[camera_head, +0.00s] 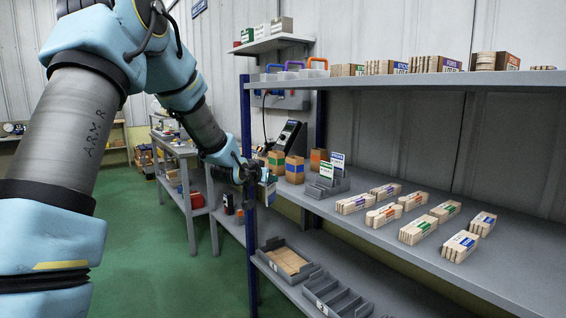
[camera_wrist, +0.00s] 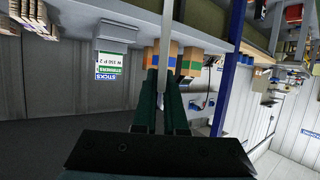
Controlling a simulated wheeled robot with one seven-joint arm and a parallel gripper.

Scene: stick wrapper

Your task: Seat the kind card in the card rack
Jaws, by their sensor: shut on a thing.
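My gripper (camera_head: 254,172) is at the left end of the main shelf, by the blue post, left of the card rack (camera_head: 328,184). In the wrist view, its fingers (camera_wrist: 166,88) are shut on a thin pale strip (camera_wrist: 170,35), seen edge-on, which looks like the kind card. Its print cannot be read. In the head view, a small pale piece (camera_head: 268,177) shows at the fingertips. The grey rack holds upright cards, a green-marked one (camera_head: 326,171) in front and a blue-marked one (camera_head: 337,160) behind. In the wrist view the rack (camera_wrist: 116,32) appears upside down, apart from the gripper.
Brown boxes with coloured bands (camera_head: 294,168) stand between my gripper and the rack. Several bundles of sticks (camera_head: 418,229) lie to the rack's right. An upper shelf (camera_head: 430,80) overhangs. Trays (camera_head: 285,262) sit on the lower shelf. Bare shelf lies in front of the rack.

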